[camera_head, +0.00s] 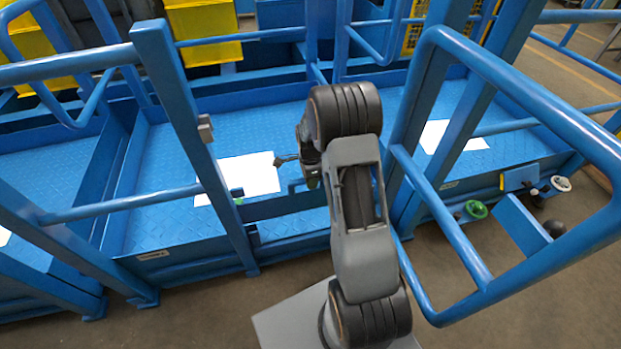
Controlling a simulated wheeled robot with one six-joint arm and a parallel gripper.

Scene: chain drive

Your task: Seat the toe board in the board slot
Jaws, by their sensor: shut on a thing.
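My gripper (311,181) points down over the front edge of the middle blue platform, partly hidden by my own arm. A blue panel (283,206) with a small raised blue handle sits at that edge, just below the gripper; it appears to be the toe board. The fingers look shut at the handle, but the grip itself is too small to see clearly. The panel looks upright and in line with the platform's front lip. The board slot is not clearly visible, and I cannot tell how deep the panel sits.
A blue post (190,130) stands left of the gripper, and a blue guard rail frame (480,50) stands close on the right. A white sheet (238,180) lies on the platform floor. Green (476,209) and white (561,183) knobs are at right. Yellow crates (205,35) stand behind.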

